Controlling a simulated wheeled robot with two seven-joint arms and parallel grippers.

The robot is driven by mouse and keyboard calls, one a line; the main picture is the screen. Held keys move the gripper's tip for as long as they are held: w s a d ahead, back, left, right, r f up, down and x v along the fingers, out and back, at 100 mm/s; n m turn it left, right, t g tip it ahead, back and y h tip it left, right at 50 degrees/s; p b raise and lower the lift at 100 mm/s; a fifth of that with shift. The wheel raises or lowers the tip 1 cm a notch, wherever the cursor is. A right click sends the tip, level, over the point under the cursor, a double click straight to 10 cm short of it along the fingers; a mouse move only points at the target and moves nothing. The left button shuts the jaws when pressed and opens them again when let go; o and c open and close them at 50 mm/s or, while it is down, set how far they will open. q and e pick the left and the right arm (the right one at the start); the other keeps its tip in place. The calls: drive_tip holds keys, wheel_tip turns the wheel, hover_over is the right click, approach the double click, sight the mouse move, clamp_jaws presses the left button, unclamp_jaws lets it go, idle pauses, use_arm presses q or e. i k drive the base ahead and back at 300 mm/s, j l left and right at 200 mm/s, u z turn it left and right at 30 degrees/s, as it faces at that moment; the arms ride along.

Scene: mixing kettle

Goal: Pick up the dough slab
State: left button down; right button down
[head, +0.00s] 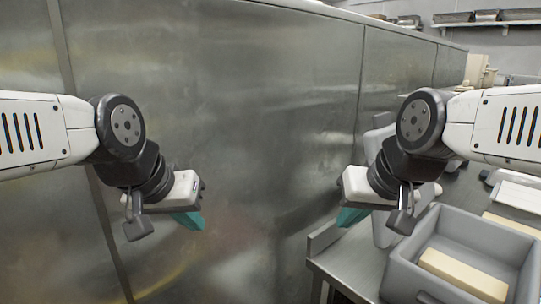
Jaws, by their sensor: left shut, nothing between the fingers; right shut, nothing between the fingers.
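A pale, cream dough slab (463,276) lies in a grey bin (408,272) at the lower right. Another pale slab-like piece (515,224) shows behind the bin, partly cut off by the frame edge. My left gripper (189,220) has teal fingertips and is shut and empty, in front of the metal wall and far left of the bin. My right gripper (351,217) is shut and empty, above and to the left of the bin, apart from the slab.
A steel table (345,266) with a raised edge carries the bin. A tall metal wall (260,110) fills the left and middle. A grey container (384,232) stands behind my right gripper. A white item (519,195) lies at the right edge.

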sight(488, 289)
drive_tip(key=i+j+z, duration=0.1)
drive_tip(key=z, duration=1.05)
drive_tip(key=i+j, duration=0.05)
